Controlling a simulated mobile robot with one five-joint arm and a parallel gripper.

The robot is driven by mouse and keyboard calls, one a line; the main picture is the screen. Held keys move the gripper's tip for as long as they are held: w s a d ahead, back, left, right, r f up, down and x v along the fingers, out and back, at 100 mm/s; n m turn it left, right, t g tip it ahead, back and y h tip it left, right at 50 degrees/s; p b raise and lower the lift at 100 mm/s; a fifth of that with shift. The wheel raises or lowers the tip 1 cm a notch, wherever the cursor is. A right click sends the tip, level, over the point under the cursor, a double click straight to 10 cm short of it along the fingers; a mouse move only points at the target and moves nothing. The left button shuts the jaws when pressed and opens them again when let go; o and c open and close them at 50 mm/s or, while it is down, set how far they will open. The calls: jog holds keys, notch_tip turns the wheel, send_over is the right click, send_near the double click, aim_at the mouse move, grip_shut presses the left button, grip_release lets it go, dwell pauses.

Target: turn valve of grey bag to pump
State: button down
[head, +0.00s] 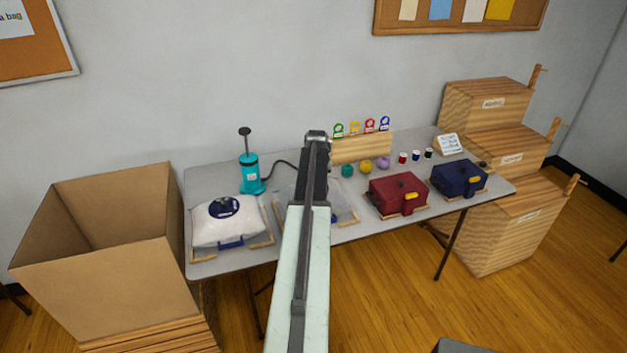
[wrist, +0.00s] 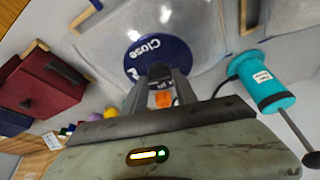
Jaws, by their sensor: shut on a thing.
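The grey bag (head: 341,203) lies in a frame at the middle of the table, mostly hidden behind my arm in the head view. Where the knob points is hard to read. The teal pump (head: 252,174) stands behind and left of the bag; it also shows in the wrist view (wrist: 262,83). A dark hose runs from it toward the bag.
A white bag (head: 215,230) lies at the left of the table. A red case (head: 390,192) and a navy case (head: 458,177) are at the right. Yarn balls and spools sit behind them. An open cardboard box (head: 120,285) stands at the left, wooden crates (head: 505,240) at the right.

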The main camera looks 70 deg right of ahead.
jog(key=shift+s+n+t+y, duration=0.15)
jog(key=shift+n+t+y, duration=0.25)
jog(key=shift+n, duration=1)
jog(key=c, duration=1)
grip_release()
jog(key=shift+o, duration=0.2)
jog(key=p+v, duration=0.7)
jog(key=shift+r, duration=0.4)
jog(key=shift+s+a+f, duration=0.1)
